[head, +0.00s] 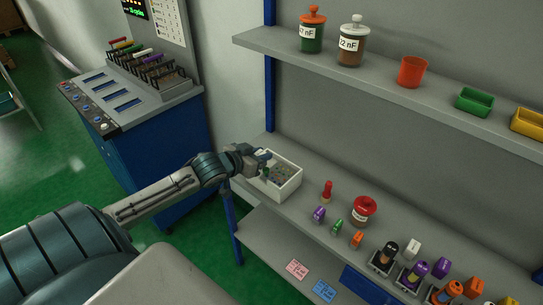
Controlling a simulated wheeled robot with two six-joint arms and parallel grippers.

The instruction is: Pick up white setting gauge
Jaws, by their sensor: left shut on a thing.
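My left gripper (264,161) reaches in from the left and is over the left end of an open white box (289,189) on the bench. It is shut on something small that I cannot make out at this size. A small white block (412,249), which may be the white setting gauge, stands on the bench at the lower right, well away from the gripper. My right gripper is not in view.
A red-topped jar (364,210), a red piece (327,192) and several coloured pieces stand along the bench. A shelf (390,77) with jars and bins hangs above. A blue machine (150,145) with a rack of coloured-handled items stands left.

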